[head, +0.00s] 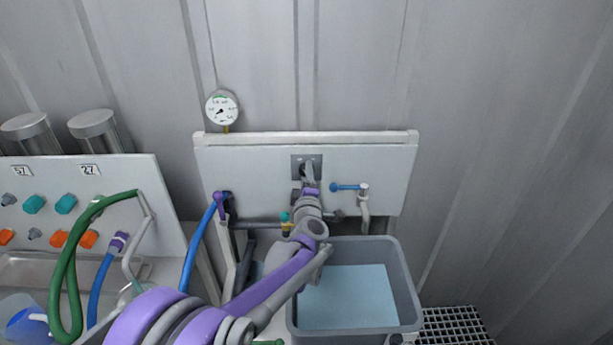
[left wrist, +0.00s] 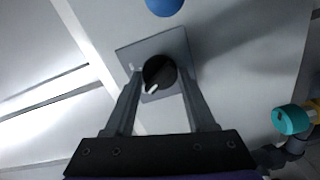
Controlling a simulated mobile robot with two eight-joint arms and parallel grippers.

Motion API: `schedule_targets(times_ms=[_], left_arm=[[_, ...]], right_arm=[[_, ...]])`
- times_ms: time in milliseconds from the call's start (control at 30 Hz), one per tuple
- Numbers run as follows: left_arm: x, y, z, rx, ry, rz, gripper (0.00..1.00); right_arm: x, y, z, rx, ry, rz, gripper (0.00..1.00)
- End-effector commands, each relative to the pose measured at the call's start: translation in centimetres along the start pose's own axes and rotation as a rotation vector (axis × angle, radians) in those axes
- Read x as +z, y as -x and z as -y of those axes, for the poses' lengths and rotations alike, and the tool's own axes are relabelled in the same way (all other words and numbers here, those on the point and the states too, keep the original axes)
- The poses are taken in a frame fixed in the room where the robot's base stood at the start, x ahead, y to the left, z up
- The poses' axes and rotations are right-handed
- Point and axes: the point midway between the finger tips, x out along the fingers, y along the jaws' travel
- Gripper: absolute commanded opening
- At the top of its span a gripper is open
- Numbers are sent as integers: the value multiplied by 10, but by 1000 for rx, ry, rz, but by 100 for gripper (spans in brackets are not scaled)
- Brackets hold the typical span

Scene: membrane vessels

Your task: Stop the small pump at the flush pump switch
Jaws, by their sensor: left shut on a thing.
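The flush pump switch is a black round knob (left wrist: 159,72) with a white pointer mark, on a square grey plate (left wrist: 178,47). In the head view the plate (head: 317,160) sits on the upright white panel, and my gripper partly hides the knob. My left gripper (head: 308,172) reaches up to it; in the left wrist view its two fingers (left wrist: 162,80) stand on either side of the knob and are shut on it. The white pointer slants toward the lower left of the wrist picture. The small pump cannot be made out. My right gripper is not in view.
A blue-handled tap (head: 347,187) is just right of the switch. A grey tub (head: 408,290) of water stands below. A gauge (head: 222,108) is above the panel's left end. A teal knob (left wrist: 290,119) is at the right of the wrist view. Green and blue hoses are at left.

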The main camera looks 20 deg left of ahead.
Motion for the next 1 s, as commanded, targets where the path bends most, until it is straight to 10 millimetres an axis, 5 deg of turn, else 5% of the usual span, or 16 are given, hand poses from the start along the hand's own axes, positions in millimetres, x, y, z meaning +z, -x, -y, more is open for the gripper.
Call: schedule_targets(times_ms=[100, 133, 300, 667, 1000], left_arm=[[1, 0, 0, -1, 3, 2, 0], [1, 0, 0, -1, 3, 2, 59], [0, 0, 0, -1, 2, 1, 86], [1, 7, 0, 0, 0, 1, 86], [1, 70, 0, 0, 1, 2, 86]], right_arm=[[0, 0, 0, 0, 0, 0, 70], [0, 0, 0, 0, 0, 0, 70], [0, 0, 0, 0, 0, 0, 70], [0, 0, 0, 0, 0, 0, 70], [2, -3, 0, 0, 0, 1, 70]])
